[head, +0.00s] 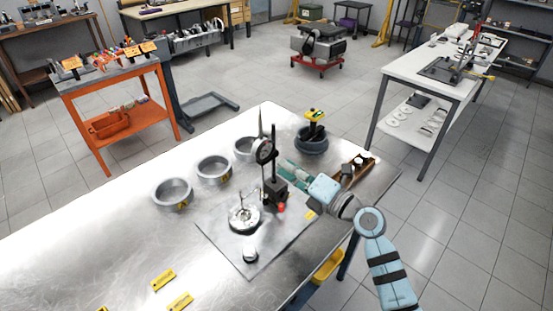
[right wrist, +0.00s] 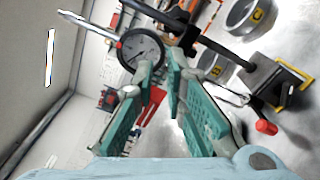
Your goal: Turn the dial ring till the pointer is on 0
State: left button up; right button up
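The dial indicator (head: 264,151) is a round gauge with a white face and dark rim, held on a black post above the steel bench. In the right wrist view the dial (right wrist: 142,50) lies just beyond the fingertips; its pointer is too small to read. My right gripper (head: 289,168) reaches in from the right, beside the post. In the right wrist view its teal fingers (right wrist: 164,66) are apart, with the dial past the left fingertip; I cannot tell whether they touch. No object shows between the fingers. My left gripper is not in view.
The stand's black base (head: 275,190) with a red knob (head: 281,207) sits on a grey plate (head: 215,234). A round metal part (head: 245,219) and a small cylinder (head: 250,253) are on the plate.

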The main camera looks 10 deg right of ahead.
aim_at(271, 156)
jog(key=x, duration=0.4)
jog(key=shift+w+f, duration=0.15)
jog(key=shift+w, duration=0.25)
jog(key=shift+s, duration=0.15)
jog(key=shift+a, duration=0.1)
grip_shut()
jog(key=shift+n, duration=0.4)
